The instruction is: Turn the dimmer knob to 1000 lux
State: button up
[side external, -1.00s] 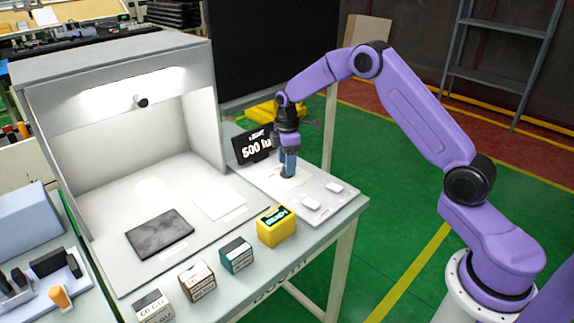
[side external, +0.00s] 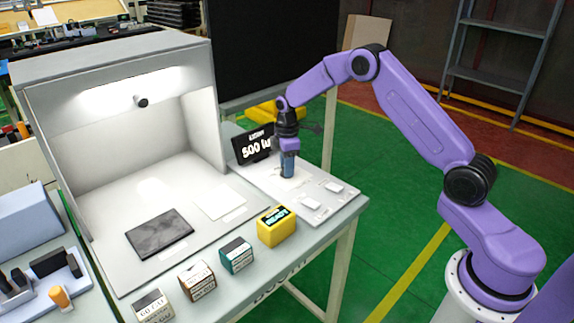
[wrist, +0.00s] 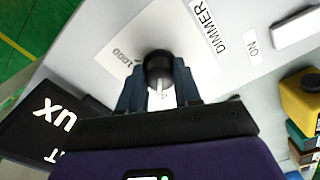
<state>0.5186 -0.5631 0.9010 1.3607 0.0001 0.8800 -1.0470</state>
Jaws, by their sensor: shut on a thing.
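The dimmer knob (wrist: 158,66) is black and round with a pale pointer line. In the wrist view it sits between my two blue fingers. My gripper (side external: 287,174) points down over the control panel and is shut on the knob, hiding most of it in the side view. The white dial plate (wrist: 118,42) around the knob carries a printed "1000", and a "DIMMER" label (wrist: 208,27) lies beside it. The black lux display (side external: 252,148) behind the gripper reads about 500; its right end is hidden. The pointer's exact setting is hard to read.
Left of the panel, the lit booth (side external: 120,70) holds a dark tile (side external: 160,234) and a white sheet (side external: 219,202). White switches (side external: 311,203) sit right of the knob. A yellow box (side external: 277,228) and several small cubes line the front edge.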

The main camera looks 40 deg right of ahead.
jog(key=shift+m, duration=0.3)
jog(key=m, duration=0.4)
jog(key=shift+m, duration=0.3)
jog(key=m, duration=0.4)
jog(key=shift+m, duration=0.3)
jog(key=m, duration=0.5)
jog(key=shift+r, duration=0.1)
jog(key=shift+m, duration=2.4)
jog(key=o, duration=1)
jog(key=shift+o, duration=0.2)
jog(key=shift+r, duration=0.1)
notch_tip(320, 180, up, 17)
